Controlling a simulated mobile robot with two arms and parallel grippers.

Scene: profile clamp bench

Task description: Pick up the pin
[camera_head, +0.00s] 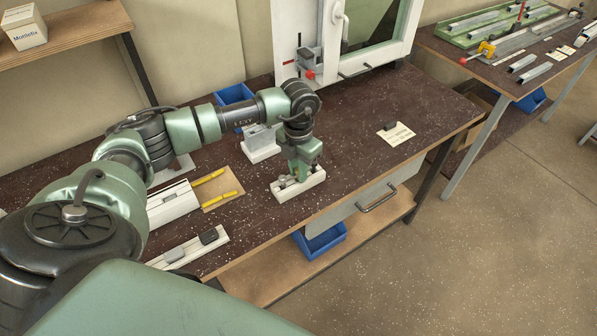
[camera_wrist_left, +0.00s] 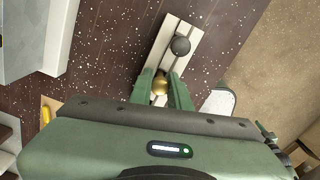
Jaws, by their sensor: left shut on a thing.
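My left gripper (camera_head: 297,178) points down at a white block (camera_head: 317,178) on the dark speckled bench. In the left wrist view its two green fingers (camera_wrist_left: 163,88) are shut on a round brass-coloured piece, which I take to be the pin (camera_wrist_left: 160,84). The pin's lower part is hidden by the fingers and the gripper body, so I cannot tell whether it still sits in the block. A dark round knob (camera_wrist_left: 181,46) stands on the white block (camera_wrist_left: 165,42) beyond the fingertips. My right gripper is not in view.
A tan board with yellow pieces (camera_head: 209,177) and white rails (camera_head: 172,202) lie left of the block. A grey-topped white fixture (camera_head: 262,152) stands behind it. A card (camera_head: 395,134) lies to the right. The bench between block and card is clear.

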